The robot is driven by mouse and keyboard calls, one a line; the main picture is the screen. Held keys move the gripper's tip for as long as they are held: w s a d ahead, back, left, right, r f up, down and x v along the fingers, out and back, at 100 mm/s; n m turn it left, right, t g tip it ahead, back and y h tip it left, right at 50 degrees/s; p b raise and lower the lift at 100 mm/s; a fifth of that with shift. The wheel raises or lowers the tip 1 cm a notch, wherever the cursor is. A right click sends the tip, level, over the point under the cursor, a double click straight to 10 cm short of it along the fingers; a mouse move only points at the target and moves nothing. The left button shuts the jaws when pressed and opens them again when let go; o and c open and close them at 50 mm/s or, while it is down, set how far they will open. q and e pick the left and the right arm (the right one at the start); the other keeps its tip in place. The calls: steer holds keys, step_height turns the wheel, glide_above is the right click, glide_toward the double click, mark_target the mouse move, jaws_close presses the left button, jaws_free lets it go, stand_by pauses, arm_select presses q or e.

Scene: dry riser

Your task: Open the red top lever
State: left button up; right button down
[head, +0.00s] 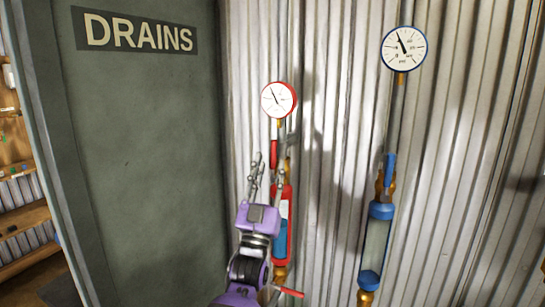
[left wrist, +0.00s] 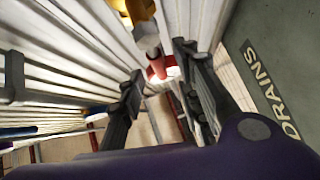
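The red top lever (head: 274,153) stands upright on the red riser, just below the red-rimmed gauge (head: 279,99). My left gripper (head: 267,172) is in front of the riser, its fingers pointing up just below and beside the lever. In the left wrist view its two fingers (left wrist: 158,64) are spread apart. A red part (left wrist: 158,71) shows between or beyond the fingertips, with a brass fitting (left wrist: 146,37) above it; I cannot tell whether it is the lever. No grip on the lever shows. My gripper hides part of the red cylinder (head: 285,200). My right gripper is not in view.
A blue riser (head: 376,245) with an upright blue lever (head: 390,168) and a blue-rimmed gauge (head: 404,48) stands to the right. A lower red lever (head: 290,293) sticks out beneath my gripper. Corrugated wall (head: 335,200) lies behind; a grey DRAINS door (head: 150,160) is left.

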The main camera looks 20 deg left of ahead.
arm_select(q)
steer(key=v, duration=0.7)
steer(key=shift+s, duration=0.1)
